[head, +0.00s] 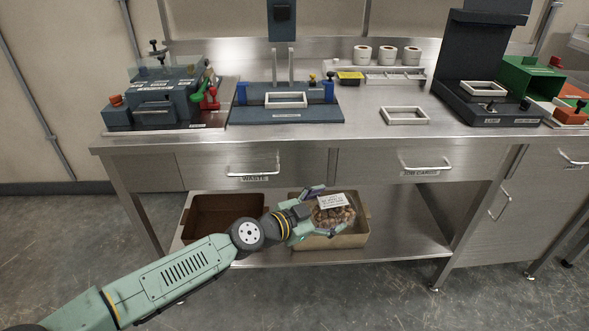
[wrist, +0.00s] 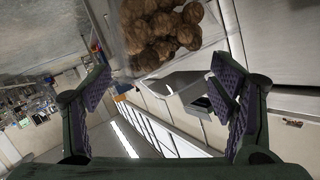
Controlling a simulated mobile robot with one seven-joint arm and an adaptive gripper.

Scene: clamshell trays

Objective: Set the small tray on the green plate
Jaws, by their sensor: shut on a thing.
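A clear clamshell tray (head: 340,216) filled with brown, round, nut-like pieces shows in the head view with a white label on top. My gripper (head: 312,213) is shut on the tray from its left side and holds it in front of or over the beige bin on the lower shelf. In the wrist view the brown pieces (wrist: 160,25) fill the top middle, beyond my gripper's two purple-padded fingers (wrist: 165,90). I cannot make out a green plate in either view.
The beige bin (head: 362,236) and a brown bin (head: 262,207) sit on the lower shelf, under drawers with handles. The steel bench (head: 360,135) above carries a blue press fixture (head: 290,112), a white frame (head: 404,115), a dark machine (head: 485,112) and a green box (head: 532,78).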

